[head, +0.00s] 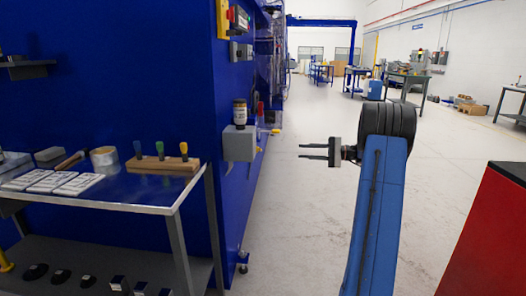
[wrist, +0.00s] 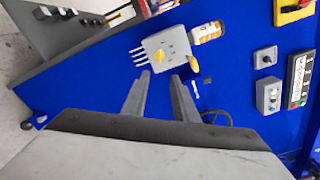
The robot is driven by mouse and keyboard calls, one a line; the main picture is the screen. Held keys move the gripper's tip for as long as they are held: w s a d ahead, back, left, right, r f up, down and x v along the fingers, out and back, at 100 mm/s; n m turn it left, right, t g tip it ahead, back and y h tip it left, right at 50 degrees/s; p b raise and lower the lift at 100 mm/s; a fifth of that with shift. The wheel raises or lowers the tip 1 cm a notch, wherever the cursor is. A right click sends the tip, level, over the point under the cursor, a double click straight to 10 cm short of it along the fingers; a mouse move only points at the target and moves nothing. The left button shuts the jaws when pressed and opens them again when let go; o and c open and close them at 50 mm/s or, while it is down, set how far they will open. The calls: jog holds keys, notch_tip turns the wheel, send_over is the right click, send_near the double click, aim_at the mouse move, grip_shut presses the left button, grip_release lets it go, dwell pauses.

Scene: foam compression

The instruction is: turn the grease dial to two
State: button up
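A grey box (wrist: 176,43) is mounted on the blue machine wall, with a yellow dial (wrist: 160,56) on its face and a yellow lever (wrist: 194,64) at its side. I take the yellow dial to be the grease dial; its marks are too small to read. The box also shows in the head view (head: 238,146), with a labelled jar (head: 240,113) on top. My gripper (head: 302,151) is open and empty, to the right of the box and apart from it. In the wrist view its fingertips (wrist: 160,75) point toward the box.
Other controls on the blue wall are a grey knob box (wrist: 265,57), a grey switch box (wrist: 269,95) and a black panel (wrist: 299,80). A steel table (head: 130,192) with tools stands at left. A red cabinet (head: 488,235) is at right. The aisle floor (head: 305,220) is clear.

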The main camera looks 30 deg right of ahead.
jog(key=x, duration=1.7)
grip_shut()
